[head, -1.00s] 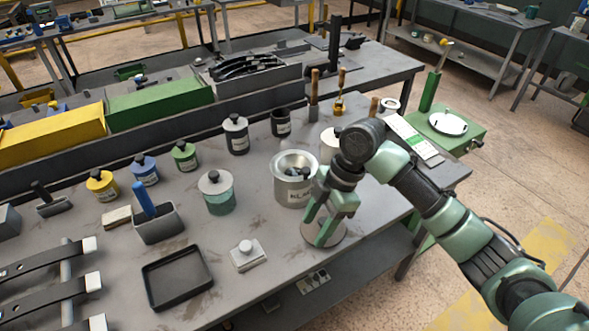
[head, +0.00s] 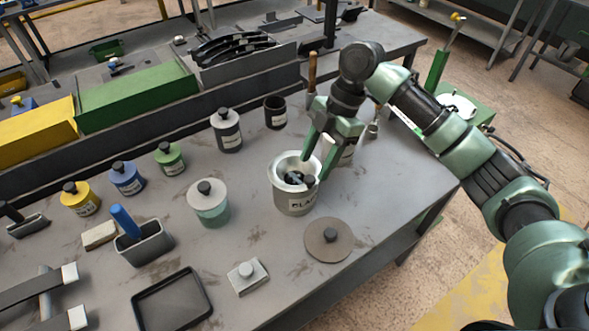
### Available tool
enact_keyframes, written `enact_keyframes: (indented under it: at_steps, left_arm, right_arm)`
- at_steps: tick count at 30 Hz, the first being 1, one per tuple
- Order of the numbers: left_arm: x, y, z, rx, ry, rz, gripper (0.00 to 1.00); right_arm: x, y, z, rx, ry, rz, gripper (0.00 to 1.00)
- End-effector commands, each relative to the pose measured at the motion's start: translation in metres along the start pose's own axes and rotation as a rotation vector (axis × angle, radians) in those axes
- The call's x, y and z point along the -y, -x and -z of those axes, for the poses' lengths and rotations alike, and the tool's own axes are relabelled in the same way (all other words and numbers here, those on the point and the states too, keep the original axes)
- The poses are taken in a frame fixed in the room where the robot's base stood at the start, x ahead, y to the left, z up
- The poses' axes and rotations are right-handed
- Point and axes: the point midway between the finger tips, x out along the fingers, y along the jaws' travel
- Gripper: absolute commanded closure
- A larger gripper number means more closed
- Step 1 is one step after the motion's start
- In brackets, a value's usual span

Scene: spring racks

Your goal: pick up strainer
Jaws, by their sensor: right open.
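A metal pot (head: 293,202) with a pale rim and a label starting "BLA" stands near the middle of the bench. Inside its mouth is a dark piece (head: 294,178), partly hidden, which may be the strainer; I cannot make out its shape well. My right gripper (head: 316,166) is open and empty, pointing down at the right edge of the pot's mouth. One finger overlaps the rim in the picture; I cannot tell whether it touches. My left gripper is not in view.
A white-and-green jar (head: 209,204) stands left of the pot, and a grey jar (head: 227,130) behind it.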

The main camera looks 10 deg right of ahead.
Motion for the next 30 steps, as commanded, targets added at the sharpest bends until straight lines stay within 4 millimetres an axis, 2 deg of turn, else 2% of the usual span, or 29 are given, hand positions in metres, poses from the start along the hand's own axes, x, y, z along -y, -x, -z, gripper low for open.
enact_keyframes:
  at_steps: [3,7,12,17,20,25,26,30]
  left_arm:
    - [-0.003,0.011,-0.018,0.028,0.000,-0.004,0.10]
    - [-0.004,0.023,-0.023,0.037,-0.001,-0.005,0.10]
    - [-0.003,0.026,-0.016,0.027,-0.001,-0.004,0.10]
    - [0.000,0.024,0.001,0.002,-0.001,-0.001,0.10]
    - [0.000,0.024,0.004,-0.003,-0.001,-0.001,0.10]
    - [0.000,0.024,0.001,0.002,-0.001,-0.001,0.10]
    - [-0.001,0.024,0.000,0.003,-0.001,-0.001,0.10]
    - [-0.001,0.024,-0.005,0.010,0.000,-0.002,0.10]
  right_arm:
    - [0.001,-0.012,0.000,-0.001,0.000,0.004,0.49]
    - [0.002,-0.032,-0.001,-0.001,-0.001,0.004,0.49]
    - [0.001,-0.052,-0.003,0.000,0.001,0.000,0.49]
    - [0.001,-0.055,-0.003,0.001,0.001,-0.001,0.49]
    - [0.001,-0.055,-0.003,0.001,0.001,-0.001,0.49]
    - [0.001,-0.055,-0.003,0.001,0.001,-0.001,0.97]
    - [0.001,-0.055,-0.003,0.001,0.001,-0.001,1.00]
    - [0.000,-0.055,-0.003,0.001,0.001,-0.002,1.00]
